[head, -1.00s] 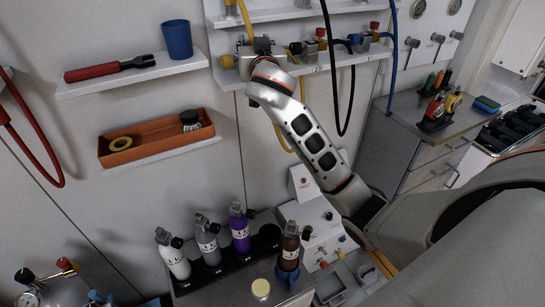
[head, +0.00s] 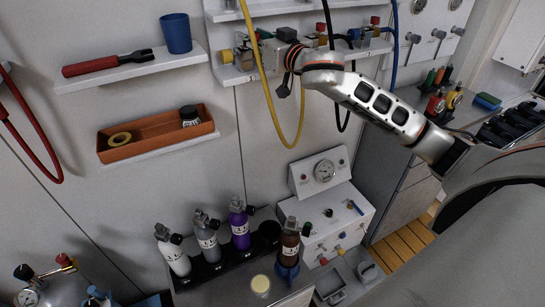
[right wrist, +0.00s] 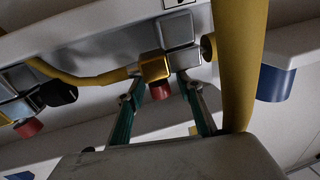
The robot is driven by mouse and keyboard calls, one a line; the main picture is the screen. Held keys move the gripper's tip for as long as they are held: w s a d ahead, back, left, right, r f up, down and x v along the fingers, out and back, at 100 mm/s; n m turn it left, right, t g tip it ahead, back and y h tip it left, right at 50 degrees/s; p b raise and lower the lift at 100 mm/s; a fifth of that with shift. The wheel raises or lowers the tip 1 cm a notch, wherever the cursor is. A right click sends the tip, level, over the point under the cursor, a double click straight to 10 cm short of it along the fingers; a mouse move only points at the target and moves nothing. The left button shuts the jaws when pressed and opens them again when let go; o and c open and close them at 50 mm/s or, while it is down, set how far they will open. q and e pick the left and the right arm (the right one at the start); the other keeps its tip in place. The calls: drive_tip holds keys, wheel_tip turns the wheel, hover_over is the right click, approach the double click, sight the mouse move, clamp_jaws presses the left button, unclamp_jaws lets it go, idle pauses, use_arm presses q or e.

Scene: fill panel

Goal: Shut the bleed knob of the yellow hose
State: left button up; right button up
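The yellow hose (head: 263,85) hangs in a loop below its valve at the left of the wall panel. It runs close across the right wrist view (right wrist: 238,60). The valve there has a yellow body (right wrist: 154,68) with a small red knob (right wrist: 160,91), and a round yellow end (head: 226,56). My right gripper (right wrist: 160,95) is open, its two fingers apart on either side of the red knob. I cannot tell whether either finger touches it. In the head view my right gripper (head: 268,50) is largely hidden by its wrist and the hose. My left gripper is not in view.
Another valve with a red knob (right wrist: 28,127) and a black knob (right wrist: 62,94) sits beside it. A blue hose (head: 394,50) hangs further right. Bottles (head: 240,225) stand below.

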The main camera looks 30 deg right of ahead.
drive_tip(key=shift+d+n+y, duration=0.15)
drive_tip(key=shift+n+y, duration=0.35)
drive_tip(key=shift+y, duration=0.3)
drive_tip(key=shift+r+n+g+y, duration=0.1)
drive_tip(key=shift+n+g+y, duration=0.3)
drive_tip(key=shift+n+y, duration=0.45)
use_arm(q)
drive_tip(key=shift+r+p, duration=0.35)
drive_tip(key=shift+p, duration=0.05)
use_arm(e)
drive_tip(key=shift+n+g+y, duration=0.3)
drive_tip(key=shift+n+y, duration=0.15)
drive_tip(key=shift+y, duration=0.6)
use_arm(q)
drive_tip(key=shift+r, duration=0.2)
use_arm(e)
drive_tip(key=shift+n+y, duration=0.3)
drive_tip(key=shift+y, duration=0.1)
